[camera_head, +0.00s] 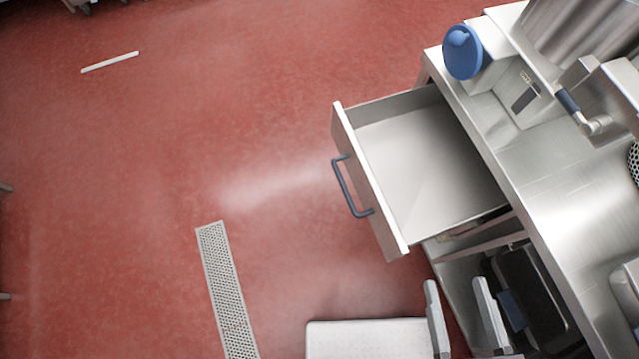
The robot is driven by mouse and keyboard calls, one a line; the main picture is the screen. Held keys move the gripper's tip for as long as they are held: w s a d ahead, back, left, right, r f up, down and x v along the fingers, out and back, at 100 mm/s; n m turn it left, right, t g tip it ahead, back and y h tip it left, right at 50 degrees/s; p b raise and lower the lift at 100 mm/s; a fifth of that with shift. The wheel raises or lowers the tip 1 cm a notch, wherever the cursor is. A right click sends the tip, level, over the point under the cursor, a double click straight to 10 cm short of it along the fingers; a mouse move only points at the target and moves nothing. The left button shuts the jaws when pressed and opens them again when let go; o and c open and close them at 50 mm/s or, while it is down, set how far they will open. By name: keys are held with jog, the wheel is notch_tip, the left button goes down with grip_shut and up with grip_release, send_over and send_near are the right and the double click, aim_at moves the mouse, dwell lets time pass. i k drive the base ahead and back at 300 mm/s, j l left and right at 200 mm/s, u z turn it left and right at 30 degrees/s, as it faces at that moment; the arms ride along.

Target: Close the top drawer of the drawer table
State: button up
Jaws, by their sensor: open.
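The top drawer (425,165) of the steel drawer table (545,185) is pulled well out to the left, and its tray looks empty. Its front panel (371,185) carries a dark blue bar handle (346,190) on the outer side. My gripper (456,285) is at the bottom of the view, its two pale fingers apart with nothing seen between them. It appears just below the drawer's near front corner in the picture, beside the table's lower part. I cannot tell its height relative to the drawer. The gripper's lower part is cut off by the frame.
A blue round knob (463,52) and a metal appliance with a blue-gripped lever (568,101) stand on the table. A dark pan-like container (535,285) sits below the drawer level.

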aim_at(417, 176)
jog(key=u, duration=0.2)
jog(key=j+u, duration=0.3)
jog(key=j, duration=1.45)
jog(key=i, duration=0.05)
